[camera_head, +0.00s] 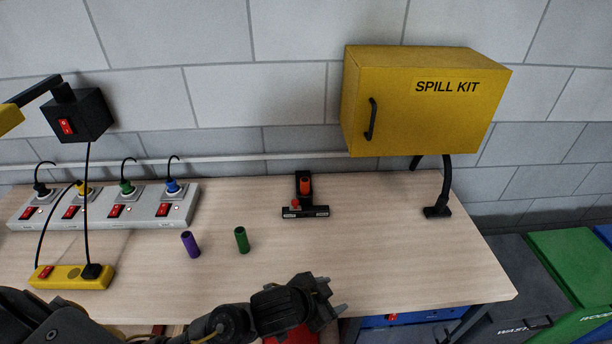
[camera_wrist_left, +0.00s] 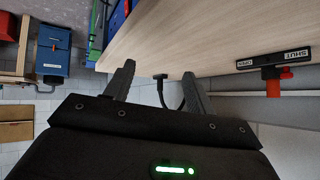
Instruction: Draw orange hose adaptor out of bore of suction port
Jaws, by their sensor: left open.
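The orange hose adaptor (camera_head: 305,185) stands in the black suction port (camera_head: 304,199) at the back middle of the bench. How deep it sits in the bore cannot be told. A small red knob (camera_head: 295,203) is at the port's front, above a labelled bar. In the left wrist view the port's bar (camera_wrist_left: 272,60), marked OPEN and SHUT, is at upper right, with orange-red parts below it. My left gripper (camera_head: 333,297) is open and empty near the bench's front edge, well short of the port; its fingers also show in the wrist view (camera_wrist_left: 158,72). My right gripper is not in view.
A grey socket strip (camera_head: 105,212) and a yellow power strip (camera_head: 70,277) lie farther left. A yellow spill kit box (camera_head: 425,100) hangs at right. The bench before the port is clear.

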